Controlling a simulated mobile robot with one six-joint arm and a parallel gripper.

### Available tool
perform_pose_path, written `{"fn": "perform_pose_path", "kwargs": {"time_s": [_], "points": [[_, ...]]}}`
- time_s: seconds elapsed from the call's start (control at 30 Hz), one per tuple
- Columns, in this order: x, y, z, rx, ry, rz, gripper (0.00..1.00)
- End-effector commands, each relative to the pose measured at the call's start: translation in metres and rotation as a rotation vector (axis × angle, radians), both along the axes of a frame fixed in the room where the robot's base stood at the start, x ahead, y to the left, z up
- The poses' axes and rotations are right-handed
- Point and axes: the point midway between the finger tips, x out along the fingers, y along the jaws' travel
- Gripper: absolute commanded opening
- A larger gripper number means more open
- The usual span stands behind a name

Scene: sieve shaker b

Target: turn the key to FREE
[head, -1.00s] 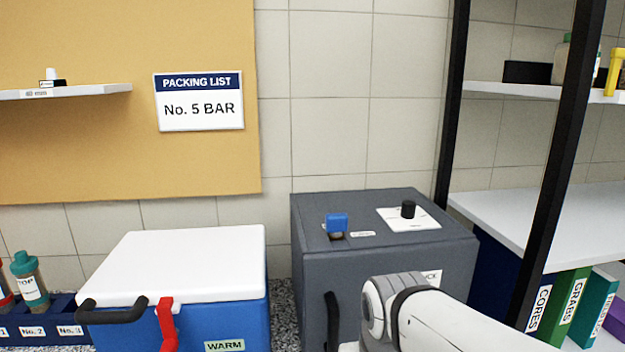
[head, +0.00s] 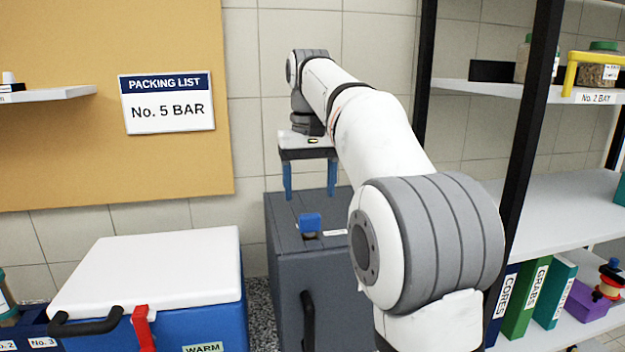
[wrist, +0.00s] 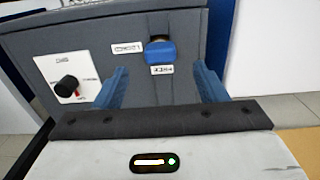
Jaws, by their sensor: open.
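The blue key (head: 310,223) stands on top of the dark grey box (head: 308,262). In the wrist view the key (wrist: 161,50) shows between my fingers, with one small white label (wrist: 127,47) to its left and another (wrist: 162,70) just below it. The label print is too small to read surely, and I cannot tell which label the key points to. My gripper (head: 310,190) is open and empty, its two blue fingers pointing down above and behind the key in the head view. In the wrist view the fingers (wrist: 160,70) stand on either side of it, apart from it.
A black dial on a white plate (wrist: 62,75) sits on the same box. A blue cooler with a white lid (head: 150,270) stands at the left. A black-framed shelf (head: 535,140) with binders and jars rises at the right. My arm hides the box's right part.

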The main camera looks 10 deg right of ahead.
Motion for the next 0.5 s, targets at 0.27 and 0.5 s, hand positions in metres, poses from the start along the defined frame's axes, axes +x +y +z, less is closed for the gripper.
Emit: {"fn": "perform_pose_path", "kwargs": {"time_s": [0.27,0.5], "points": [[0.001,0.0,-0.025,0.0,0.006,0.0,0.65],[0.002,0.001,-0.06,0.0,0.005,0.001,0.65]]}}
